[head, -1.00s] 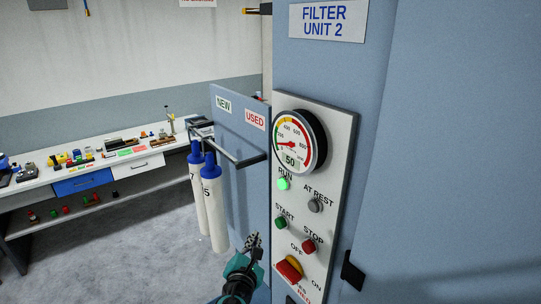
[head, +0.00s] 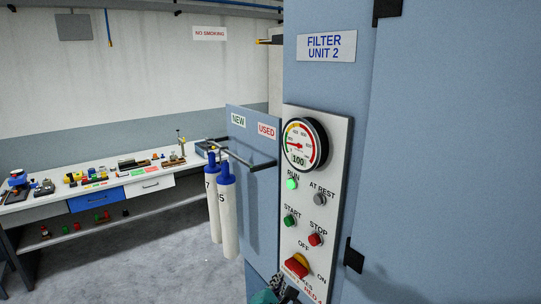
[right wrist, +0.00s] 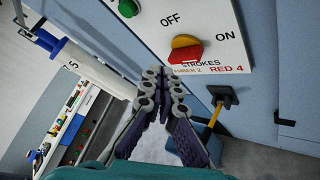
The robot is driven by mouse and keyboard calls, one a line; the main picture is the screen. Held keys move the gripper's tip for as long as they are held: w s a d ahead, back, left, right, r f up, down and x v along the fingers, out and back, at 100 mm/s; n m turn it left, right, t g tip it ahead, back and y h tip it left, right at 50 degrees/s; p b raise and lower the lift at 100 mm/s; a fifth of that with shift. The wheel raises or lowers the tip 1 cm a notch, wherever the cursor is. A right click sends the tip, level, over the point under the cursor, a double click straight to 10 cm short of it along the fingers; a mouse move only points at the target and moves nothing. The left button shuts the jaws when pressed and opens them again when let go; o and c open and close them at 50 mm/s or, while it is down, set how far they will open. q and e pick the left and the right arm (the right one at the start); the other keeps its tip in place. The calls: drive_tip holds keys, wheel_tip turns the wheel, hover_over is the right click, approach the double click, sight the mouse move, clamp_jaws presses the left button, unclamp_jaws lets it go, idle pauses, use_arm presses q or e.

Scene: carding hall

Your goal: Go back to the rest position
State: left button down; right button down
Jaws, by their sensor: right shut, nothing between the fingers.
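My right gripper (head: 284,292) shows at the bottom edge of the head view, partly cut off, just below the control panel (head: 335,165). In the right wrist view its fingers (right wrist: 163,75) are shut with nothing between them. They are in front of the panel's lower edge, below the red and yellow OFF/ON switch (right wrist: 183,52), and look apart from it. My left gripper is not in view.
The blue filter unit cabinet (head: 450,150) fills the right side. Its gauge (head: 304,144) reads 100 and the green RUN lamp (head: 292,184) is lit. White filter sleeves (head: 229,220) hang on a rail at left. A bench (head: 135,187) with small items stands behind; the floor (head: 160,250) between is clear.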

drive_tip(key=s+d+f+m+g+b, duration=0.3)
drive_tip(key=s+d+f+m+b, duration=0.3)
drive_tip(key=f, duration=0.3)
drive_tip(key=s+d+f+m+g+b, duration=0.2)
drive_tip(key=s+d+f+m+b, duration=0.35)
drive_tip(key=d+f+b, duration=0.2)
drive_tip(key=s+d+f+m+g+y+b, duration=0.2)
drive_tip(key=s+f+m+y+b, duration=0.1)
drive_tip(key=s+f+m+b, duration=0.5)
drive_tip(key=s+f+m, duration=0.3)
drive_tip(key=f, duration=0.1)
drive_tip(key=shift+f+m, duration=0.35)
